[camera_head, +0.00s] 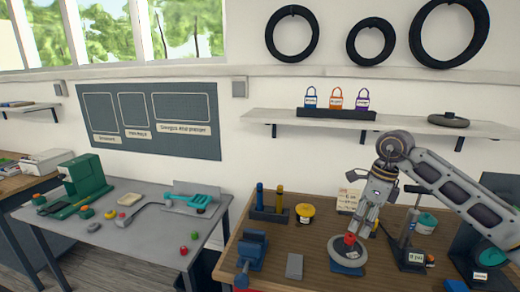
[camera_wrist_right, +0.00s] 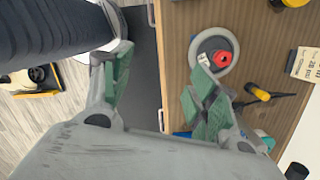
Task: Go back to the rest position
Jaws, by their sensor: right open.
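My right gripper (camera_head: 364,222) comes in from the right over the wooden workbench. It also shows in the right wrist view (camera_wrist_right: 163,85), with its two green-padded fingers wide apart and nothing between them. A grey wheel (camera_head: 336,262) lies on a blue base on the bench, just below the gripper in the head view. A red part (camera_head: 350,239) sits at the wheel's middle; the red part also shows in the wrist view (camera_wrist_right: 219,57), beyond the right finger and apart from it. My left gripper is in neither view.
A blue vise (camera_head: 251,250), a grey block (camera_head: 294,266) and a yellow-lidded tin (camera_head: 305,211) stand left of the wheel. A pump-like stand (camera_head: 411,245) is close on the right. A shelf (camera_head: 410,127) with padlocks hangs behind. A grey table (camera_head: 150,232) stands left.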

